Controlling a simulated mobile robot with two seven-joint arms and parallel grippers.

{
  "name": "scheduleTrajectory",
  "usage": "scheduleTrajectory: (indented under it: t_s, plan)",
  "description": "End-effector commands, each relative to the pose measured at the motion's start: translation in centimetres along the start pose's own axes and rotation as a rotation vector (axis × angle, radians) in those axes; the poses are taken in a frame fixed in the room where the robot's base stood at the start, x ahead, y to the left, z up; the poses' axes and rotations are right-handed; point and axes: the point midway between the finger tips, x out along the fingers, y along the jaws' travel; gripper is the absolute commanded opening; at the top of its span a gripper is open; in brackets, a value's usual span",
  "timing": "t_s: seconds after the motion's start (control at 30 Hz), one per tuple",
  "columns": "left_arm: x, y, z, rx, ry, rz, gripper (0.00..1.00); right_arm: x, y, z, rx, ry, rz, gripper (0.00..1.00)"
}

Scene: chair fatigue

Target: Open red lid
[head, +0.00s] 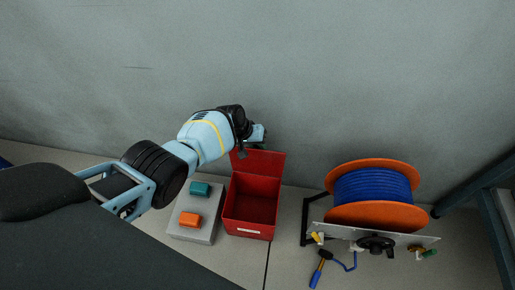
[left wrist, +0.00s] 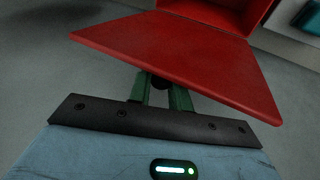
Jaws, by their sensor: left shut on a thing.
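My left gripper (head: 246,150) is at the lid's far upper-left edge. Its green fingers (left wrist: 162,92) are shut at the lid's edge, around a small dark piece partly hidden by the lid. My right gripper is in neither view.
A grey block with a teal piece (head: 200,188) and an orange piece (head: 189,219) stands left of the box. A blue cable reel with orange flanges (head: 376,216) stands to the right. The grey wall (head: 350,70) is close behind the lid.

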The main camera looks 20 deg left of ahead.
Motion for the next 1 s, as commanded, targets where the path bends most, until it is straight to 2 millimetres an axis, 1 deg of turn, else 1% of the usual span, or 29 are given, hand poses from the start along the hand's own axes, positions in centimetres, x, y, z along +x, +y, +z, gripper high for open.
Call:
scheduleTrajectory:
  t_s: [0.5, 0.53, 0.63, 0.67, 0.9, 1.0]
  plan:
    - [0.04, -0.10, -0.26, 0.000, 0.004, -0.001, 0.00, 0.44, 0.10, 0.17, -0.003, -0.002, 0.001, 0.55]
    - [0.04, -0.10, -0.26, 0.000, 0.005, -0.001, 0.22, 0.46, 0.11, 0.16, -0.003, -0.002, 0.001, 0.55]
    - [0.05, -0.10, -0.24, 0.000, 0.004, -0.001, 0.35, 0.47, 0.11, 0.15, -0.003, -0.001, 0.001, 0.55]
    - [0.05, -0.09, -0.23, 0.000, 0.003, -0.001, 0.37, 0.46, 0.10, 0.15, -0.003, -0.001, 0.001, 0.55]
    - [0.03, -0.06, -0.19, 0.000, 0.001, 0.000, 0.37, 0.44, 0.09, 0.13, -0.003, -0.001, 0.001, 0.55]
    - [-0.29, -0.02, -0.21, 0.000, 0.001, 0.000, 0.37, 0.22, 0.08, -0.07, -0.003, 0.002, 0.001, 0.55]
